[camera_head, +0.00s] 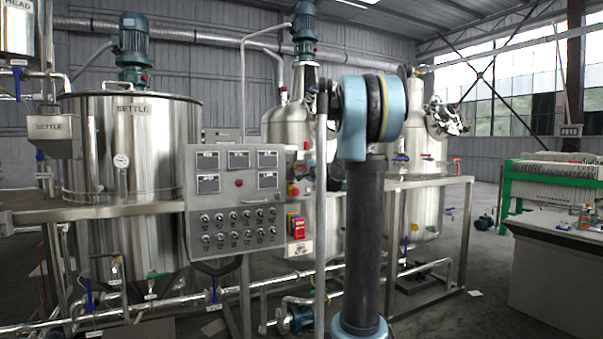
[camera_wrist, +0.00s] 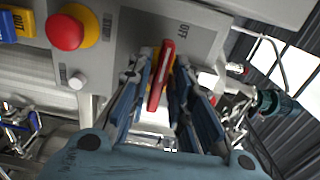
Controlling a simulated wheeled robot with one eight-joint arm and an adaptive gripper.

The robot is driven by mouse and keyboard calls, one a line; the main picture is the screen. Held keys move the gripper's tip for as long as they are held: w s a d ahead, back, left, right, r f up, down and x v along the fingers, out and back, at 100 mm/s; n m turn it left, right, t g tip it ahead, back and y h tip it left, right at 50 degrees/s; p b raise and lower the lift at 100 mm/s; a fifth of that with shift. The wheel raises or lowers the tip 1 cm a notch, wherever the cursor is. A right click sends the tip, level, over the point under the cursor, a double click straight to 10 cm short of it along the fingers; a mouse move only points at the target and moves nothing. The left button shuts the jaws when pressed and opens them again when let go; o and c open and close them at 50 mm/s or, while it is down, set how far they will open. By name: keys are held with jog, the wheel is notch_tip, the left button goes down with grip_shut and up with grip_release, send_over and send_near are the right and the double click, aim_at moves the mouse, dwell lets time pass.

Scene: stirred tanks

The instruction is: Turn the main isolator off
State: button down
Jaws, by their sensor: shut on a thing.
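In the wrist view the main isolator's red handle (camera_wrist: 160,82) stands out from a grey panel (camera_wrist: 128,40). The word OFF is printed on the panel just beyond the handle's upper end, slightly to its right. My gripper (camera_wrist: 166,66) has its two blue-padded fingers on either side of the handle and is shut on it. The handle is slightly tilted in this picture, and its base is partly hidden between the fingers. In the head view my arm stands in front, and I cannot make out the gripper or the handle.
A red mushroom button (camera_wrist: 66,30) on a yellow base sits left of the handle, with a small pale knob (camera_wrist: 77,81) below it. In the head view the control panel (camera_head: 235,208) stands before steel tanks (camera_head: 135,150). A metal frame (camera_head: 430,183) and pipes are close by.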

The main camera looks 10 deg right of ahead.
jog(key=shift+s+a+f, duration=0.1)
jog(key=shift+f, duration=0.05)
jog(key=c, duration=1.7)
grip_release()
jog(key=shift+o, duration=0.2)
jog(key=v, duration=1.1)
jog(key=shift+s, duration=0.3)
